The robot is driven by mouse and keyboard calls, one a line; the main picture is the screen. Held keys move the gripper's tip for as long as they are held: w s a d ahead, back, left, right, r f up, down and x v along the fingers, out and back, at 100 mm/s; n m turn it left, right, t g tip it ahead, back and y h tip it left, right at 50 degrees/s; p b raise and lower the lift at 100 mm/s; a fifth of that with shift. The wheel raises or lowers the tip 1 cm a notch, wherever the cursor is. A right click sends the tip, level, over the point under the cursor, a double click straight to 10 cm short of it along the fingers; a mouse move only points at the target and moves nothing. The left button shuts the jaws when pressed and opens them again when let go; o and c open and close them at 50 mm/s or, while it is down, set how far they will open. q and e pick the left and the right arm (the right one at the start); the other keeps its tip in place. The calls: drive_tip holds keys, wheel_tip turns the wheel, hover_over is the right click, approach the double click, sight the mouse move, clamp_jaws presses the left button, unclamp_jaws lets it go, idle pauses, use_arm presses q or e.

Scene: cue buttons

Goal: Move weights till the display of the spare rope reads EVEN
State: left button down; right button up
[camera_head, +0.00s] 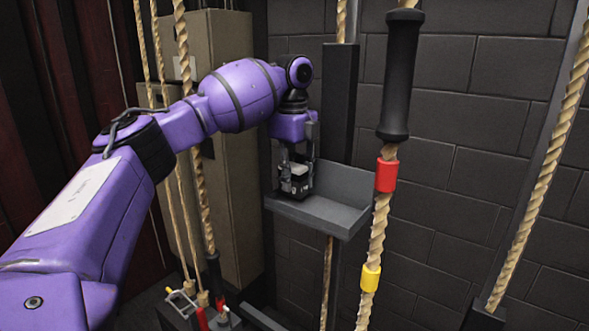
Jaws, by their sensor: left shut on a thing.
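My left gripper (297,174) points down over the left part of a grey metal tray (331,216). It is shut on a small dark weight (294,187) with pale marks. The weight is at the tray's floor; whether it touches the floor I cannot tell. The fingers hide part of the weight. I see no other weight in the tray. A thick rope (377,232) with a black sleeve (400,75), a red band and a yellow band hangs in front, right of the tray. No display is readable. My right gripper is not in view.
Several ropes (190,120) hang at the left beside a beige cabinet (228,110). Another rope (540,180) runs down at the right. Rope-lock hardware (190,300) is at the bottom left. A dark brick wall (470,130) stands behind. The tray's right part is bare.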

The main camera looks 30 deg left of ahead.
sight(293, 165)
use_arm(q)
drive_tip(key=shift+f, duration=0.65)
idle(0.6)
drive_tip(key=c, duration=1.3)
unclamp_jaws()
drive_tip(key=shift+d, duration=0.1)
drive_tip(key=shift+f, duration=0.25)
wheel_tip(293, 165, up, 12)
drive_tip(key=shift+s+r, duration=0.1)
drive_tip(key=shift+r, duration=0.05)
